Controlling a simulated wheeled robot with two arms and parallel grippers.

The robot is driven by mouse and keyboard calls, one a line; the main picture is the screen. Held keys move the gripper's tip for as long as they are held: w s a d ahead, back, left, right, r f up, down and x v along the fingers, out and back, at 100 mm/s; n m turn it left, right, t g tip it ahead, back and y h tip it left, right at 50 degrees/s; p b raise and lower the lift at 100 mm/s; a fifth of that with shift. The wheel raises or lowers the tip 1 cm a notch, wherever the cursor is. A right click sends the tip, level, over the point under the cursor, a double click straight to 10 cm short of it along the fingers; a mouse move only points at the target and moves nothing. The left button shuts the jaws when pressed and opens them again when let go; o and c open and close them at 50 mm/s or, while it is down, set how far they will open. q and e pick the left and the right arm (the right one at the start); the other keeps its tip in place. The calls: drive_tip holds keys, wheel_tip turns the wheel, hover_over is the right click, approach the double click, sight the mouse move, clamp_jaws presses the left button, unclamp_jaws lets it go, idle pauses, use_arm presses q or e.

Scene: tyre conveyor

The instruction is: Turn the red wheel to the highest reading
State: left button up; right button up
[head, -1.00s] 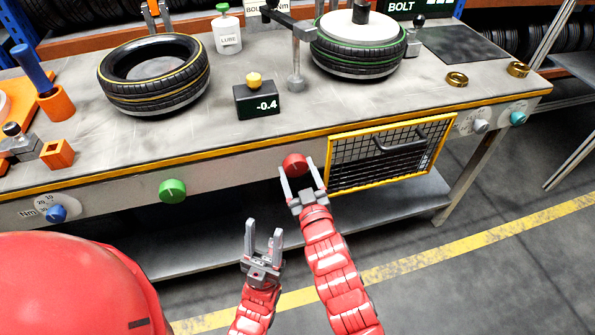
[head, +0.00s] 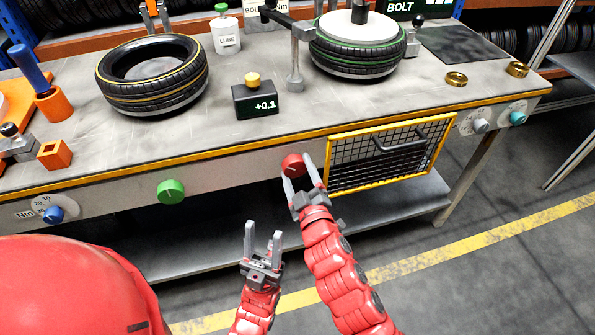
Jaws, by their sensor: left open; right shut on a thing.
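The red wheel (head: 293,166) is a round knob on the front face of the workbench, left of the wire cage drawer. My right gripper (head: 299,170) has its fingers on either side of the red wheel and is shut on it; the wrist is tilted. A small black display box (head: 255,101) with a yellow knob on top stands on the bench and reads +0.1. My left gripper (head: 262,234) is open and empty, below the bench edge and left of my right arm.
A green knob (head: 171,191) and a blue dial (head: 53,214) sit further left on the bench front. The yellow-framed cage (head: 331,176) is close to the right of my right gripper. Tyres (head: 150,101) and a lube bottle (head: 226,45) stand on the bench.

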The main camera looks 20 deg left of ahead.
idle(0.3)
drive_tip(key=o, duration=1.3)
drive_tip(key=shift+p+v, duration=2.15)
drive_tip(key=shift+v, duration=6.55)
